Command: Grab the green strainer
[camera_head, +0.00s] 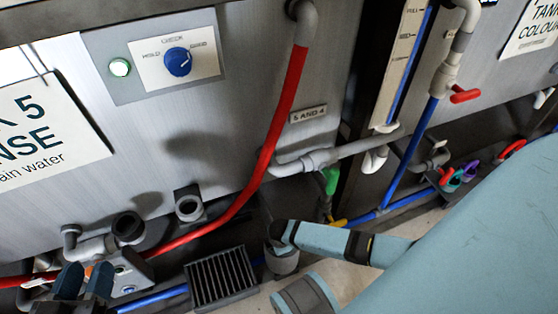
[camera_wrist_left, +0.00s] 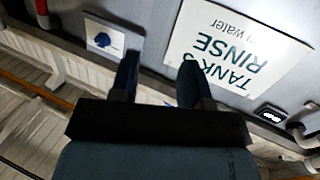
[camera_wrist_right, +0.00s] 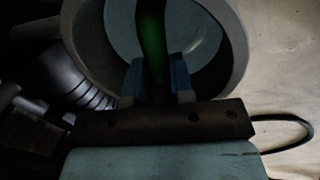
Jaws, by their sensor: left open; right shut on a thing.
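In the right wrist view, my right gripper (camera_wrist_right: 156,68) is shut on a dark green strip, the visible part of the green strainer (camera_wrist_right: 150,35). The strip runs up from between the fingers, in front of a round grey rim with a pale blue inside. The view is dim, and the rest of the strainer cannot be made out. My right gripper is hidden in the head view. My left gripper (camera_head: 86,272) is open and empty at the lower left of the head view. It also shows in the left wrist view (camera_wrist_left: 158,68), below the rinse sign.
The grey tank wall carries a blue knob (camera_head: 178,61) and a red hose (camera_head: 283,110). A green lever (camera_head: 331,180) hangs by the pipes. Red, purple and teal loops (camera_head: 472,170) lie at the right. A grey slatted box (camera_head: 222,278) stands low in front of the wall.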

